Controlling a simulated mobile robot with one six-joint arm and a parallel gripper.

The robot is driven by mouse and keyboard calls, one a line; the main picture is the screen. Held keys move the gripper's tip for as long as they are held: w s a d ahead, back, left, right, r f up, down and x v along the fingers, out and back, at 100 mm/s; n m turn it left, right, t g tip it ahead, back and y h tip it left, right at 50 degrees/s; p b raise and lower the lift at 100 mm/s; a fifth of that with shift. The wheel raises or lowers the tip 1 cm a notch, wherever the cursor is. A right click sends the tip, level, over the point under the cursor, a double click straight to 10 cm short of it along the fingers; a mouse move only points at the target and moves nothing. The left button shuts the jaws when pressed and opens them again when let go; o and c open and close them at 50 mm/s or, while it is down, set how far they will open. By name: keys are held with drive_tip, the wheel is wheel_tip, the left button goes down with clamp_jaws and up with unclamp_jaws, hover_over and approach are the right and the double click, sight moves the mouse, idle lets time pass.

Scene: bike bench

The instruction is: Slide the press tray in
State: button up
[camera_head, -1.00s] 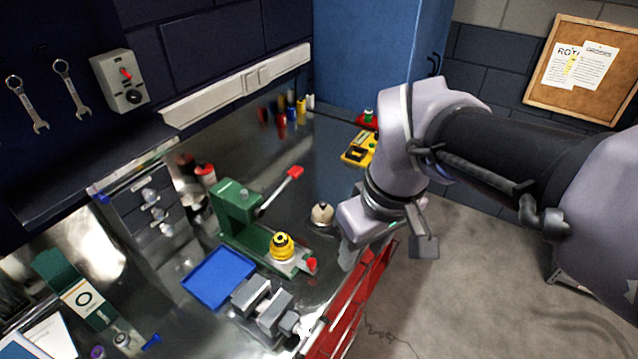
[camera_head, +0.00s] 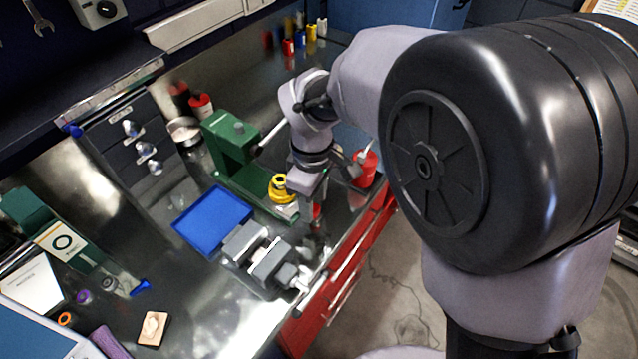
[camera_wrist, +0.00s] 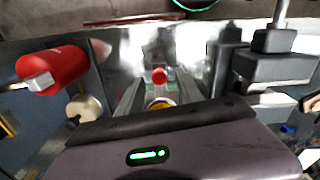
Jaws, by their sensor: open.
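The green press (camera_head: 232,140) stands on the bench in the head view. Its pale sliding tray (camera_head: 286,211) sticks out at the front and carries a yellow ringed part (camera_head: 281,188). A red knob (camera_head: 316,211) is on the tray's front end. My gripper (camera_head: 318,232) is open at that end. In the wrist view, the red knob (camera_wrist: 160,75) shows between my two spread fingers (camera_wrist: 160,88), with a gap on each side. The yellow part (camera_wrist: 160,104) shows behind it, partly hidden by my gripper body.
A grey vise (camera_head: 262,255) stands close beside the tray; it also shows at the right of the wrist view (camera_wrist: 272,66). A flat blue tray (camera_head: 212,219) lies behind the vise. The bench's red front (camera_head: 328,292) drops to open floor.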

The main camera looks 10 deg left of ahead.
drive_tip(key=shift+f, duration=0.3)
drive_tip(key=shift+c, duration=0.2)
clamp_jaws()
drive_tip(key=shift+r, duration=0.1)
idle(1.0)
